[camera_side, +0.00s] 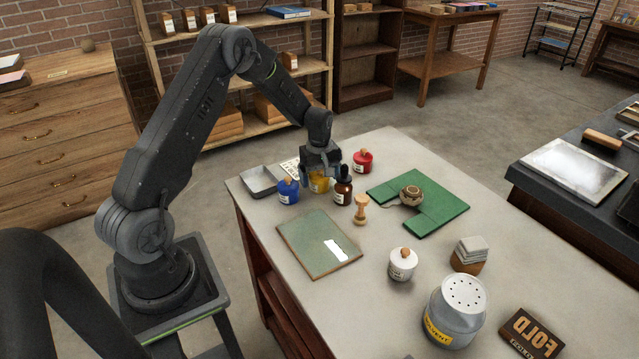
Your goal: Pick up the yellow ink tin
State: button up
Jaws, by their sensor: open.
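The yellow ink tin (319,184) stands on the grey worktop (385,300) near its far left corner. My gripper (321,176) points down right over the tin and hides its top. The jaws are open, with the tin between or just under them; I cannot tell whether they touch it. A blue ink tin (288,191) stands close on the left, and a brown dropper bottle (343,188) close on the right.
A red tin (362,161) stands behind, a metal tray (260,181) to the left. A wooden stamp (361,211), green mat (440,208), green board (317,243), white tin (402,263) and solvent can (455,310) are nearer. The worktop's front left is clear.

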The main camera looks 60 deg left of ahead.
jog(key=shift+f, duration=0.3)
jog(key=shift+c, duration=0.4)
jog(key=shift+r, duration=0.1)
jog(key=c, duration=1.1)
